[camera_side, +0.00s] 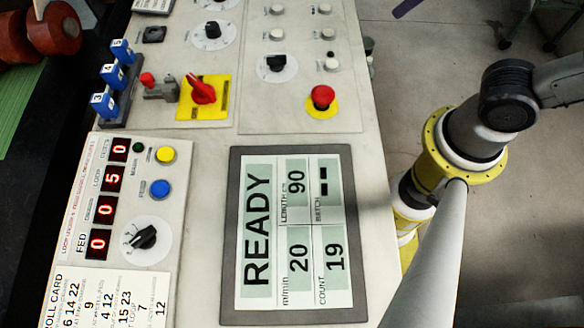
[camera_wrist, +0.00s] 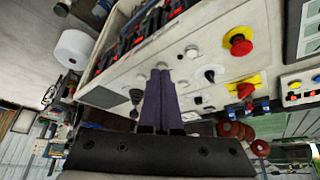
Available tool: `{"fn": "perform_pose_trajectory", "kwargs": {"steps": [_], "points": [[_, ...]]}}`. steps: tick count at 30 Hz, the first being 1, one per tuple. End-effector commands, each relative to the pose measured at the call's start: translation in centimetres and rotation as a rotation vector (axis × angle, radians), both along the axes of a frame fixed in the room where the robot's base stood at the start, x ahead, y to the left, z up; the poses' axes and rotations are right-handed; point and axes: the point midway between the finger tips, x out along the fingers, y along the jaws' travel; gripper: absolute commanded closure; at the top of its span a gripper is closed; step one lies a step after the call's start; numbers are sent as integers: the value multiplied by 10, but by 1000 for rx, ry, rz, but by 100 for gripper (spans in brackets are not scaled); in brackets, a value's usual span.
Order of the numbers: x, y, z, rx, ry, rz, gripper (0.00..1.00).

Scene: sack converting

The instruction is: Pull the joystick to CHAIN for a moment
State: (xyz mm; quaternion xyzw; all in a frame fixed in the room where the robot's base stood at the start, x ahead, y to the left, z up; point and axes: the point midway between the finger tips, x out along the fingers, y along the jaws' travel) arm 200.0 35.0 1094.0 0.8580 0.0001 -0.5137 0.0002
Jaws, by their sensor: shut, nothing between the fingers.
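My gripper (camera_wrist: 160,72) shows in the wrist view as two long dark purple fingers pressed together, shut and empty. They point toward the control panel. A dark lever with a black base (camera_wrist: 135,98), which looks like the joystick, stands just left of the fingers in the wrist view. Whether the fingers touch it I cannot tell. Its CHAIN label is not readable. In the side view only a purple strip (camera_side: 406,7) at the top edge, apparently a fingertip, shows. The joystick is not identifiable there.
The panel carries a red mushroom button (camera_side: 322,97), a red rotary switch (camera_side: 202,89) on a yellow plate, and several knobs. The display (camera_side: 290,235) reads READY, with count 19. Blue numbered switches (camera_side: 114,75) stand up at the left. Open floor lies right of the panel.

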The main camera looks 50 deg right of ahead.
Motion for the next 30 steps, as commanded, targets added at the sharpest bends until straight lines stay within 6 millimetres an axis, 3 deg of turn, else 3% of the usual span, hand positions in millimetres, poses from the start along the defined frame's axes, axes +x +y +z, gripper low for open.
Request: {"fn": "perform_pose_trajectory", "kwargs": {"steps": [30], "points": [[0,0,73,1,-1,0,100]]}}
